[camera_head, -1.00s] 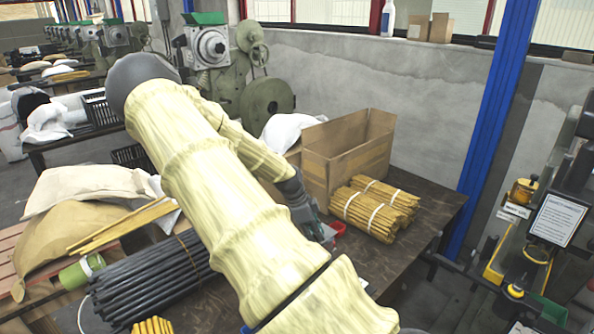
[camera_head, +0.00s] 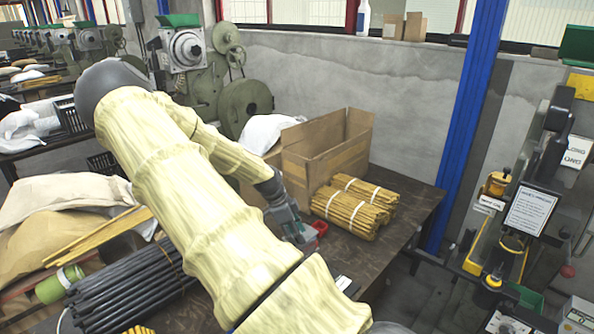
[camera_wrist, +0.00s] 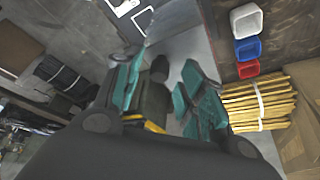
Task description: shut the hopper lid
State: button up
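No lid can be made out for certain. A green hopper-like part (camera_head: 178,20) tops the grey press (camera_head: 185,48) at the back left. Another green part (camera_head: 577,44) shows at the top right edge, above the dark machine on the right. Whether either has a lid, open or shut, I cannot tell. My gripper (camera_wrist: 163,68) shows teal fingers spread apart in the wrist view, with no object clearly held between them. In the head view my arm partly hides it, over the table by the red bin and far from both green parts.
The dark table (camera_head: 400,235) holds an open cardboard box (camera_head: 325,160), bundled yellow sticks (camera_head: 350,208) and black rods (camera_head: 130,290). Red, blue and white bins (camera_wrist: 247,45) show in the wrist view. A blue post (camera_head: 468,125) stands between table and right-hand machine (camera_head: 540,160).

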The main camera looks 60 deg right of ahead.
jog(key=shift+w+a+r, duration=0.15)
jog(key=shift+w+r, duration=0.05)
jog(key=shift+r, duration=0.2)
jog(key=v, duration=1.1)
jog(key=shift+s, duration=0.15)
